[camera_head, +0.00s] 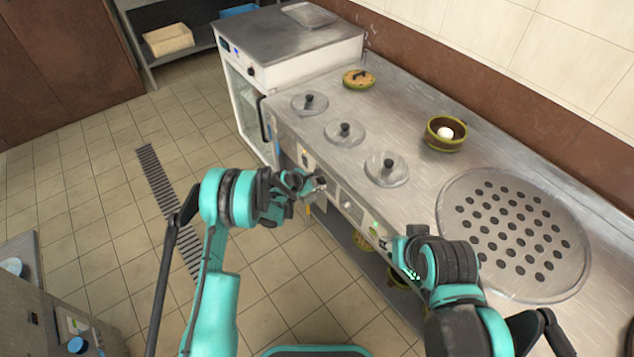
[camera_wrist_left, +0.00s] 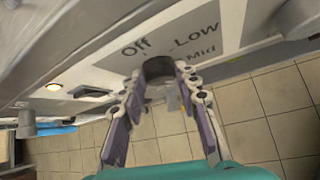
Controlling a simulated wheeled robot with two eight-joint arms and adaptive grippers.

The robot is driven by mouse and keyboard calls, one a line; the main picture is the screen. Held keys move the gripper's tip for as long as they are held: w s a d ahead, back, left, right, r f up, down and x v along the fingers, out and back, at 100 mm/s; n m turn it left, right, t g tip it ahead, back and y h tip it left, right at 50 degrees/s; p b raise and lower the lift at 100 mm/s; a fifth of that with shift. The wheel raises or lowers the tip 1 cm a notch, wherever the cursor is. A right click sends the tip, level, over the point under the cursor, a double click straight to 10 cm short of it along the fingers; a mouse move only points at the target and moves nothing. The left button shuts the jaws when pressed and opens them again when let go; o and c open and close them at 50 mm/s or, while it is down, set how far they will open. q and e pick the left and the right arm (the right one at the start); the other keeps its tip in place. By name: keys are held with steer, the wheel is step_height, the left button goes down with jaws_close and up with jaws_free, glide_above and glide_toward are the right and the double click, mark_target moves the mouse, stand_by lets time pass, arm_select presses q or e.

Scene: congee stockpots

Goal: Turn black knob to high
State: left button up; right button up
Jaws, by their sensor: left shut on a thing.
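The black knob (camera_wrist_left: 158,68) is on the front control panel (camera_wrist_left: 100,75), beside the printed words Off, Low and Mid. My left gripper (camera_wrist_left: 162,84) has its two fingers on either side of the knob and is shut on it. In the head view my left gripper (camera_head: 316,184) is at the counter's front panel, below the stockpot lids. The knob is hidden there by the gripper. My right arm (camera_head: 440,262) is over the counter's front edge farther right. Its fingers cannot be made out clearly.
Three round lids with black handles, one of them the front lid (camera_head: 387,169), sit in the steel counter (camera_head: 420,205). A brown pot (camera_head: 446,134) and a perforated round plate (camera_head: 515,235) are at the right. A white-sided appliance (camera_head: 290,50) stands at the far end.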

mark_target(321, 161)
arm_select(q)
steer(key=m+t, duration=0.1)
steer(key=t+y, duration=0.1)
steer(key=t, duration=0.1)
steer(key=shift+s+d+f+m, duration=0.1)
steer(key=shift+s+d+m, duration=0.1)
steer(key=shift+m, duration=0.2)
steer(key=shift+f+m+t+y, duration=0.1)
steer(key=shift+m+t+y, duration=0.65)
steer(key=shift+t, duration=0.35)
steer(key=o, duration=1.2)
steer(key=shift+c, duration=0.2)
step_height(321, 161, up, 10)
